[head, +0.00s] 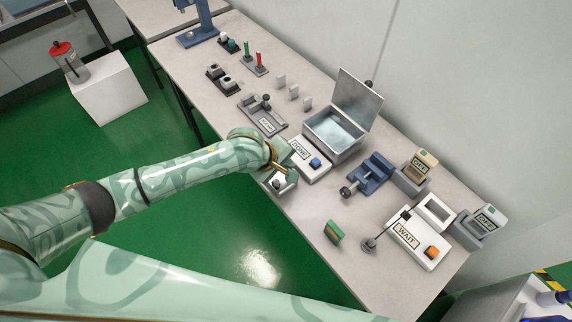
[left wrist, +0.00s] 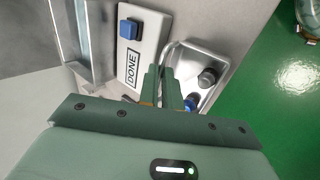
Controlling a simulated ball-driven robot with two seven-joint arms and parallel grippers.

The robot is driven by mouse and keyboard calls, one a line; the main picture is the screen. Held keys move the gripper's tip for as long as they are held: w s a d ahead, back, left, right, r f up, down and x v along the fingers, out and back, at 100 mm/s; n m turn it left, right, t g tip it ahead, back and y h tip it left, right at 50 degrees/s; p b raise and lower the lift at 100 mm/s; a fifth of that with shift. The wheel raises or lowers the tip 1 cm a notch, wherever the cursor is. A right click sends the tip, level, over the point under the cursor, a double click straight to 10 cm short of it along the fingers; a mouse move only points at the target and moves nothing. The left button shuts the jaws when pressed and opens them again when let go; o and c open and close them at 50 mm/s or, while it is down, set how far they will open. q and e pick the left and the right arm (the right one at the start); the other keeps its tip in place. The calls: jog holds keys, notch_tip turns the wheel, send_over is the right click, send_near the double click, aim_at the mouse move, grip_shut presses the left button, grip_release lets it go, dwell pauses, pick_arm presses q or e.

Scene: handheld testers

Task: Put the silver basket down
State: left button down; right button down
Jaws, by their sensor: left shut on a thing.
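The silver basket (head: 283,188) is a small shiny metal tray at the table's front edge, just in front of the DONE box (head: 308,158). In the left wrist view the basket (left wrist: 188,60) shows rounded corners, a curved wire at its side, and dark, grey and blue parts in it. The fingers hide part of the grip. I cannot tell whether the basket's bottom touches the table. My right gripper is not in view.
An open-lidded metal tank (head: 333,137) stands behind the DONE box. A black-knobbed fixture (head: 262,113) is to the left. Bare table lies right of the basket.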

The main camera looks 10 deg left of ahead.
pick_arm(q)
jog(key=c, duration=1.6)
grip_release()
jog(key=p+v, duration=0.6)
jog(key=v, duration=0.5)
jog(key=a+f+m+y, duration=0.2)
jog(key=a+f, duration=0.3)
jog(key=f, duration=0.6)
jog(key=s+a+f+m+y, duration=0.1)
jog(key=s+a+f+m, duration=0.2)
jog(key=s+f, duration=0.4)
jog(key=s+a+f+m, duration=0.2)
jog(key=s+a+f, duration=0.1)
jog(key=s+f, duration=0.4)
jog(key=s+f+m+g, duration=0.1)
jog(key=s+f+m, duration=0.1)
jog(key=s, duration=0.7)
jog(key=s+f+m+g, duration=0.2)
jog(key=s+f, duration=0.3)
jog(key=s, duration=0.3)
jog(key=s+f+m+g+y, duration=0.1)
jog(key=s+f+m, duration=0.2)
jog(key=s, duration=0.6)
jog(key=shift+s+a+f, duration=0.1)
jog(key=shift+s+f, duration=0.05)
jog(key=shift+s, duration=0.2)
